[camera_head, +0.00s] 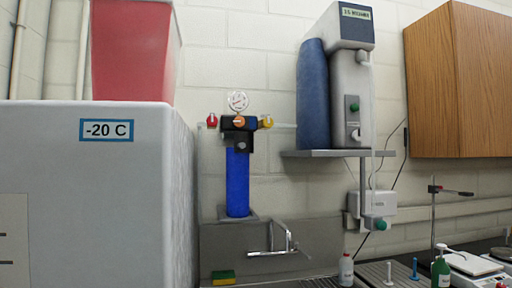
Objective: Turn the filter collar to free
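A blue filter housing (238,185) stands upright against the tiled wall, its lower end at a small grey base. A dark collar (238,141) sits around its top, under the black filter head (236,123). An orange round knob (239,121) is on the front of the head. A pressure gauge (237,101) sits on top. A red valve handle (212,120) is at the left and a yellow one (266,122) at the right. The collar's markings are too small to read. Neither of my grippers is in view.
A large grey freezer (100,205) marked -20 C fills the left, with a red bin (130,50) on top. Below the filter are a sink backsplash (310,240) and a faucet (287,240). A water purifier (350,90) on a shelf (335,154) stands to the right.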

